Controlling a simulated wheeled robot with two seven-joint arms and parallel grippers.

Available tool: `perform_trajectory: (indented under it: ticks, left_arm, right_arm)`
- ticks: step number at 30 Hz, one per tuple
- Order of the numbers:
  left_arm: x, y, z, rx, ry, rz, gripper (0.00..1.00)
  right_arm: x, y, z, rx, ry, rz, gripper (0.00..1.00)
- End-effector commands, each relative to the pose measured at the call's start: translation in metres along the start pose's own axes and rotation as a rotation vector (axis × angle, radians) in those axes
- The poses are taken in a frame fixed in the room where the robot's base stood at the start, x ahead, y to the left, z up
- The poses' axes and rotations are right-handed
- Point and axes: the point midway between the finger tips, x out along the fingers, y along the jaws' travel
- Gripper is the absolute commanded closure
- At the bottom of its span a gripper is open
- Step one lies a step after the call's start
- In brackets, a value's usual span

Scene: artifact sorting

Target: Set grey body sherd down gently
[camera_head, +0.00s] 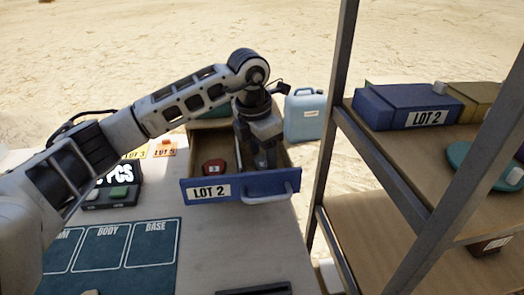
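My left arm reaches in from the left and bends down over the open blue LOT 2 drawer (240,190). My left gripper (264,162) points down inside the drawer, right of a red piece with a small white tag (214,167). The fingertips are dark and small here, so I cannot tell whether they are open or shut. I cannot make out the grey body sherd; the gripper and drawer front may hide it. My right gripper is not in view.
A dark green sorting mat (122,258) marked BODY and BASE lies at front left. A dark counter box (108,198) stands behind it. A light-blue jerrycan (304,115) stands beyond the drawer. A metal-framed shelf (352,215) with a blue LOT 2 box (385,108) rises at right.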

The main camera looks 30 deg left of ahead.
Motion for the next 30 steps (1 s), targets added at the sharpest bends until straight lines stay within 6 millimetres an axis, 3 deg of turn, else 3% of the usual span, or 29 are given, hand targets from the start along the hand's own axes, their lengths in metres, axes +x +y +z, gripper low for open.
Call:
perform_trajectory:
  ticks: [10,14,30]
  left_arm:
    - [-0.001,0.000,0.000,0.000,-0.001,0.000,0.26]
    - [-0.010,0.000,0.001,0.000,-0.004,0.000,0.26]
    - [-0.129,0.000,0.001,0.000,-0.003,0.001,0.26]
  right_arm:
    - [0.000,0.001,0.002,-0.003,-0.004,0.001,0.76]
    - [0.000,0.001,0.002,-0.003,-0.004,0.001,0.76]
    - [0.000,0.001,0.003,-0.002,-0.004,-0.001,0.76]
